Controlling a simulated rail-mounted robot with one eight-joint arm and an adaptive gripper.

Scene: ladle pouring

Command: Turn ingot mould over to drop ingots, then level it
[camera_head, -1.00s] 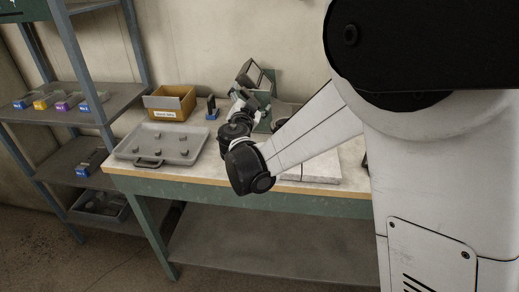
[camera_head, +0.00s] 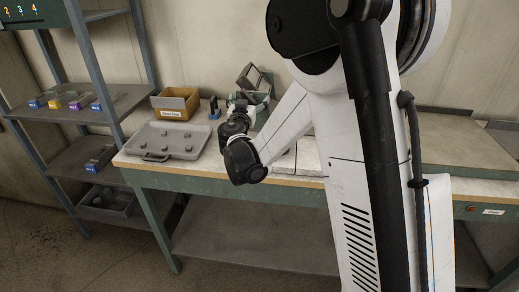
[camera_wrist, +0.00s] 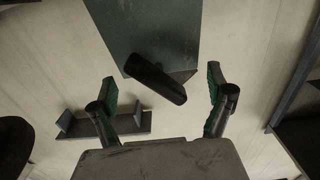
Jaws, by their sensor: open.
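The ingot mould seems to be the grey-green, tilted boxy piece (camera_head: 249,77) at the back of the bench in the head view. My arm hides part of it and its green stand (camera_head: 267,84). In the wrist view a flat green-grey plate (camera_wrist: 155,30) with a dark bar-like handle (camera_wrist: 155,78) is ahead. My gripper (camera_wrist: 162,79) is open, with its green-padded fingers on either side of the handle and apart from it. I cannot tell which part of the mould or stand the handle belongs to.
A grey tray (camera_head: 133,147) with several small grey lumps lies on the bench, left of my arm. A labelled cardboard box (camera_head: 175,104) and a small dark upright item (camera_head: 214,108) stand behind. A shelf rack (camera_head: 110,107) is at left. White slabs (camera_head: 308,157) lie to the right.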

